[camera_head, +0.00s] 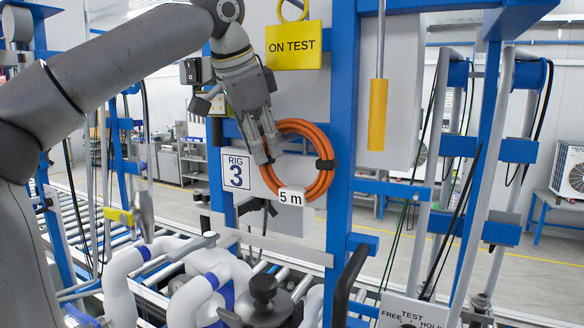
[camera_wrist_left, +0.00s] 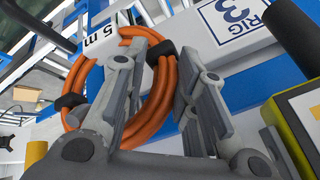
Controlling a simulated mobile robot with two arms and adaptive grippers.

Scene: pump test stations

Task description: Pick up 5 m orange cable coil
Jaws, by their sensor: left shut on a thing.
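The orange cable coil (camera_head: 326,150) hangs as a ring with black ties and a white "5 m" tag (camera_head: 291,198), in front of the rig's panel. My left gripper (camera_head: 268,150) points downward at the coil's upper left, with its fingers over the ring there. In the left wrist view the coil (camera_wrist_left: 88,68) passes between the fingers of my left gripper (camera_wrist_left: 158,88), which is shut on it. The stretch behind the fingers is hidden. The hook or peg behind the coil cannot be made out. My right gripper is not in view.
A "RIG 3" sign (camera_head: 236,172) is just left of the coil. A yellow "ON TEST" sign (camera_head: 294,46) hangs above. A blue upright (camera_head: 342,120) stands close on the right. White pipes (camera_head: 190,290) and a black knob (camera_head: 264,288) lie below.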

